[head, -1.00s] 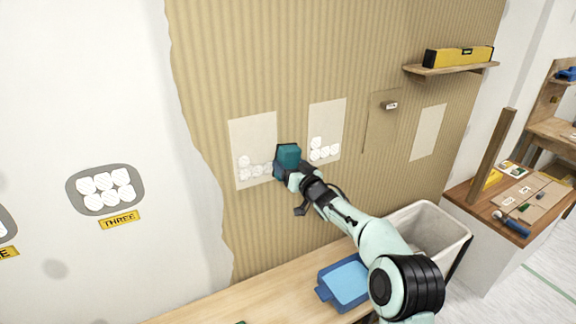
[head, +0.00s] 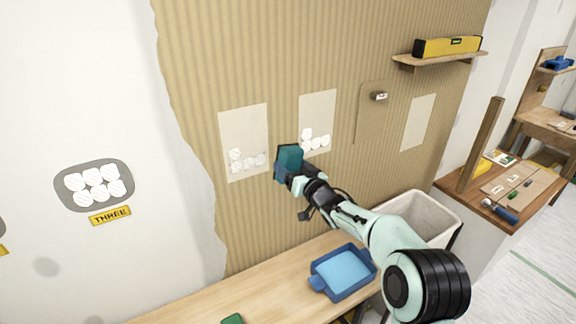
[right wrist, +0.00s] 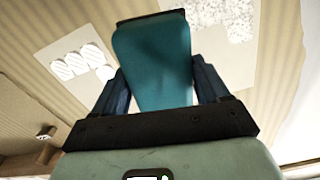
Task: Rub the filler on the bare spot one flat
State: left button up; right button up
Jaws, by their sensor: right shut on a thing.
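My right gripper (head: 287,170) is shut on a teal block (head: 290,157), which also fills the middle of the right wrist view (right wrist: 152,60). The block is in front of the ribbed tan wall, between two pale rectangles; I cannot tell whether it touches. The left rectangle (head: 243,122) has white filler (head: 249,161) low on it. The second rectangle (head: 318,108) has round white dabs (head: 313,141). A grey oval (head: 94,163) on the white wall, labelled THREE (head: 110,215), holds several white dabs. No label for bare spot one is readable. My left gripper is out of view.
A wooden bench (head: 243,287) runs below the wall, with a blue tray (head: 343,270) and a green item (head: 233,320) at its edge. A pale bin (head: 420,212) stands to the right. A shelf (head: 440,57) bears a yellow level (head: 447,46).

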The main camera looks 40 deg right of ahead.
jog(key=o, duration=0.3)
jog(key=c, duration=0.3)
jog(key=w+a+p, duration=0.2)
jog(key=a, duration=1.6)
jog(key=shift+w, duration=0.15)
